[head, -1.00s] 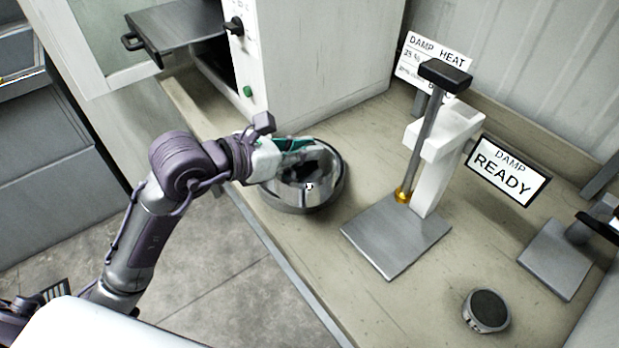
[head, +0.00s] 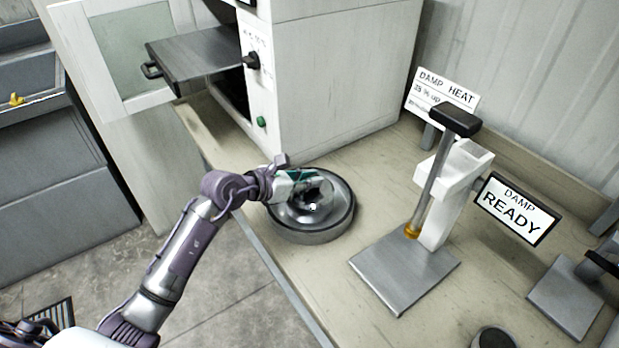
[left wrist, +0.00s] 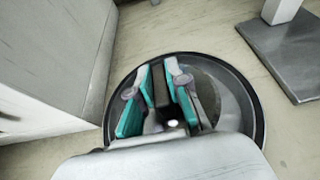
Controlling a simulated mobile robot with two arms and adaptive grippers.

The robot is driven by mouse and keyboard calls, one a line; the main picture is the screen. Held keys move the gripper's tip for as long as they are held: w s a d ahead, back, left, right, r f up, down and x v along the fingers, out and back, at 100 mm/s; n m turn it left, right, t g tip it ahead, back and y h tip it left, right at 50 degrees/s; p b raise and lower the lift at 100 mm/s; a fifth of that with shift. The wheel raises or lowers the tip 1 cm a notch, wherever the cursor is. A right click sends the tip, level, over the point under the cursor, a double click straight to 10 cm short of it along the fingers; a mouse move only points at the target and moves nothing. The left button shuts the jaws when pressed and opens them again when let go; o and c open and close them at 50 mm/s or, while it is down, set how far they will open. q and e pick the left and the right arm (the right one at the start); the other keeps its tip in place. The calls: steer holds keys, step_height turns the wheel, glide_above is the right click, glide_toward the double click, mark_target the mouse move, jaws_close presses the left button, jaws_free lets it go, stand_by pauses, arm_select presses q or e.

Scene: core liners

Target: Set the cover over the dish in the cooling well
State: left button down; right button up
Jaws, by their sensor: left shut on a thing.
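My left gripper (head: 308,190) is over the round grey cooling well (head: 318,237) near the counter's front edge. Its fingers are shut on the dark knob of a shiny, rounded cover (head: 336,199). In the left wrist view the gripper (left wrist: 160,98) has its teal-sided fingers around the knob, with a dark round rim (left wrist: 256,108) around them. The cover looks roughly centred on the well; whether it rests there or hangs just above, I cannot tell. The dish is not distinguishable under the cover. My right gripper is not in view.
A white oven (head: 335,75) stands behind, its door (head: 120,45) open and a metal tray (head: 198,60) sticking out. To the right is a press stand with a steel plate (head: 405,272), beside a "DAMP READY" sign (head: 514,209). A small round puck (head: 492,338) lies at the front.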

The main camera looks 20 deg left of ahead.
arm_select(q)
steer(key=shift+f, duration=0.25)
steer(key=c, duration=1.1)
jaws_free()
steer(key=shift+c, duration=0.2)
steer(key=shift+s+a+r, duration=0.1)
steer(key=shift+r, duration=0.05)
steer(key=b+v, duration=0.2)
steer(key=v, duration=0.9)
steer(key=shift+s+a, duration=0.2)
steer(key=shift+s, duration=0.1)
steer(key=shift+r, duration=0.1)
